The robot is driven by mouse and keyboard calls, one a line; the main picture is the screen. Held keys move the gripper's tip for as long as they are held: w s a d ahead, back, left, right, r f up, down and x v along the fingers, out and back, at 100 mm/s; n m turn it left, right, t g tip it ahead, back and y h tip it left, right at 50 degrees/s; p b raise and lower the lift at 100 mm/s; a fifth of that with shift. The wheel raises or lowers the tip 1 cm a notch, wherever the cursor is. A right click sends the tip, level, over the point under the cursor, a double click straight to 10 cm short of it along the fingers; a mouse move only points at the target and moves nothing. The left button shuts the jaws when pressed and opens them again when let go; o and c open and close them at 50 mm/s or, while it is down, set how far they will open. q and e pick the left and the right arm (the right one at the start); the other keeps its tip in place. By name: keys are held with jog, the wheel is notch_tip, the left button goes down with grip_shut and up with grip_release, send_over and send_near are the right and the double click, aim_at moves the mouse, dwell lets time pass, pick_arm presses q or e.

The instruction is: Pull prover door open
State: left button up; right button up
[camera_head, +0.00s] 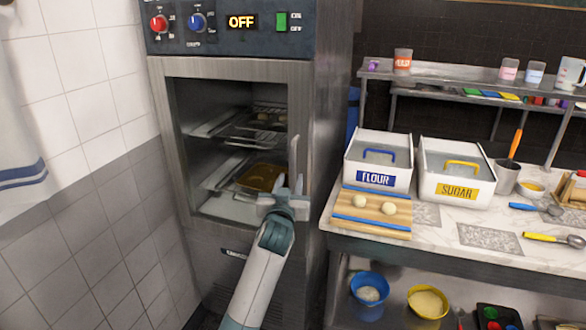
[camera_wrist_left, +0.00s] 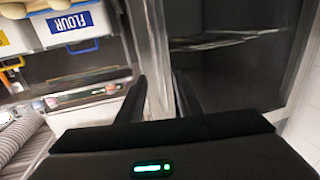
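The prover (camera_head: 304,95) is a tall steel cabinet at the centre left, with a control panel on top. Its glass door (camera_head: 240,69) looks shut. Racks and trays show through the glass. The upright door handle (camera_head: 293,158) is a slim bar on the door's right side. My left gripper (camera_head: 284,188) is at the handle's lower part. In the left wrist view its two dark fingers (camera_wrist_left: 158,90) stand apart on either side of the metal handle bar (camera_wrist_left: 152,45). A firm grip on it does not show. My right gripper is out of view.
A marble-topped counter (camera_head: 355,240) stands right of the prover, with flour (camera_head: 375,180) and sugar (camera_head: 457,190) bins and a board (camera_head: 365,228) with dough balls. Bowls (camera_head: 427,302) sit on the shelf below. A tiled wall (camera_head: 80,110) is close on the left.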

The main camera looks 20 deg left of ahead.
aim_at(293, 172)
pick_arm(q)
jog(key=shift+w+a+p, duration=0.15)
jog(key=shift+w+p, duration=0.05)
jog(key=shift+w, duration=0.9)
jog(key=shift+w+a+p, duration=0.2)
jog(key=shift+w, duration=0.85)
jog(key=shift+w+a+p, duration=0.15)
jog(key=shift+w+p, duration=0.05)
jog(key=shift+w, duration=0.9)
grip_shut()
